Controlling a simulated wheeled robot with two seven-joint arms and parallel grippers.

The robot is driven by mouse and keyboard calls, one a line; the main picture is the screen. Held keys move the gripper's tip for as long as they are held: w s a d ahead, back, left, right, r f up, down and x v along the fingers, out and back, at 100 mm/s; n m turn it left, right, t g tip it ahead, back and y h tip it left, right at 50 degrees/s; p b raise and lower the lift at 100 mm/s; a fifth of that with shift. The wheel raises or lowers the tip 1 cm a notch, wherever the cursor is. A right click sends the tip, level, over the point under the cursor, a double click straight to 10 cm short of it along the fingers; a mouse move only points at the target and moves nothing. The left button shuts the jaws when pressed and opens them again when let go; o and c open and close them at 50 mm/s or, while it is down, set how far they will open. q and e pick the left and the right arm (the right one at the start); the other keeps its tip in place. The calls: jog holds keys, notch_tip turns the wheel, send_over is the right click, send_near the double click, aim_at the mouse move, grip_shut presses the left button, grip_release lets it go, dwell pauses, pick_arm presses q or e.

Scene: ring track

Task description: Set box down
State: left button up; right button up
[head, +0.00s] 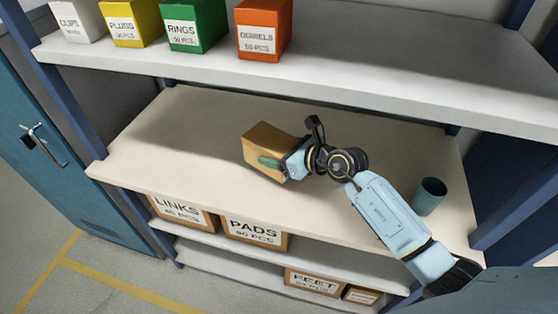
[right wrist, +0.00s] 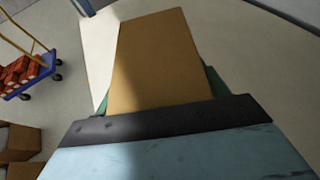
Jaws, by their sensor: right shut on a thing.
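A brown cardboard box (head: 272,141) is in my right gripper (head: 273,163) at the middle shelf (head: 150,125) of the rack. The gripper is shut on the box's sides, with a green finger pad against the near face. In the head view the box looks slightly tilted, and I cannot tell whether its bottom touches the shelf. In the right wrist view the box (right wrist: 150,60) fills the middle, between green finger edges. My left gripper is out of view.
A dark green cup (head: 429,196) stands at the shelf's right end. White, yellow, green and orange labelled boxes (head: 263,30) stand on the shelf above. Labelled cartons (head: 255,233) sit below. The middle shelf left of the box is bare. A blue cart (right wrist: 30,80) shows in the right wrist view.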

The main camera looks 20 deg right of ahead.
jog(key=shift+f+b, duration=0.35)
jog(key=shift+f, duration=1.45)
jog(key=shift+f, duration=0.15)
jog(key=o, duration=1.3)
jog(key=shift+c, duration=0.2)
jog(key=shift+s+d+r, duration=0.15)
jog(key=shift+s+r, duration=0.05)
jog(key=v, duration=1.1)
jog(key=shift+s+d+p, duration=0.15)
jog(key=shift+s+p, duration=0.05)
jog(key=shift+p, duration=0.2)
